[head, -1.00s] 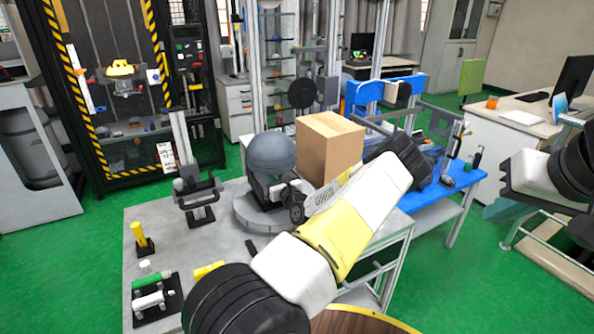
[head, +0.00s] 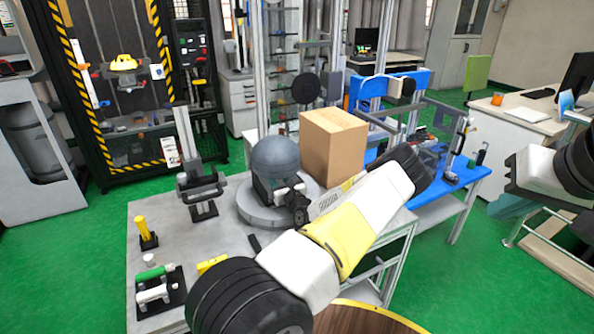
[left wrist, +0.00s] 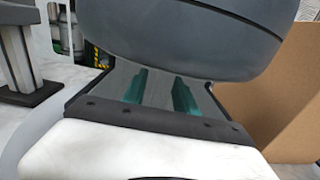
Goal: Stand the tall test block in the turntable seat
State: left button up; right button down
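The test block (head: 276,156), a grey dome-topped piece with a darker body, is upright over the round grey turntable (head: 250,212) on the table. My left gripper (left wrist: 159,92) is at the block's lower part, its teal fingers reaching under the dome. It looks shut on the block, but the dome hides the fingertips. In the left wrist view the block (left wrist: 200,35) fills the top. The turntable seat is hidden, and I cannot tell whether the block touches it. My right gripper (head: 507,208) is off to the right, away from the table; its opening is unclear.
A brown box (head: 333,150) stands close behind and right of the block. A grey clamp stand (head: 201,185) is left of the turntable. A yellow upright piece (head: 143,229) and a green-handled tool (head: 153,273) are at the left of the table. A blue bench (head: 465,185) stands right.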

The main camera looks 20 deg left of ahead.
pick_arm(q)
jog(key=shift+r, duration=0.1)
jog(key=v, duration=1.2)
jog(key=shift+s, duration=0.1)
